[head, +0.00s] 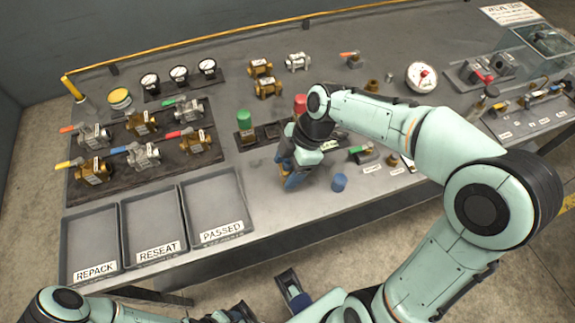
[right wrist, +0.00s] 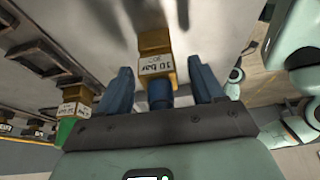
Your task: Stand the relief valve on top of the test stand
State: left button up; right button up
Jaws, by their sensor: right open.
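My right gripper (head: 293,175) is low over the bench, its blue fingers apart. In the right wrist view a brass relief valve (right wrist: 155,64) with a "10 bar" label and blue cap stands between the fingers (right wrist: 160,92), with gaps visible on both sides. In the head view my gripper hides this valve. A green-capped valve (right wrist: 72,108) stands to its left; its green cap also shows in the head view (head: 243,116). A red cap (head: 300,104) rises behind my right wrist. I cannot tell which fixture is the test stand. My left gripper's state at the lower edge is unclear.
Trays marked REPACK (head: 92,240), RESEAT (head: 153,225) and PASSED (head: 213,207) look empty. Handled valves fill a dark mat (head: 100,190) behind them. A blue cylinder (head: 339,182) stands right of my gripper. A gauge (head: 421,77) and a clear box (head: 530,55) are farther right.

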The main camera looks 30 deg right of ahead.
jog(key=p+v, duration=0.1)
jog(key=v, duration=1.1)
jog(key=shift+r+p, duration=0.15)
jog(key=shift+p, duration=0.25)
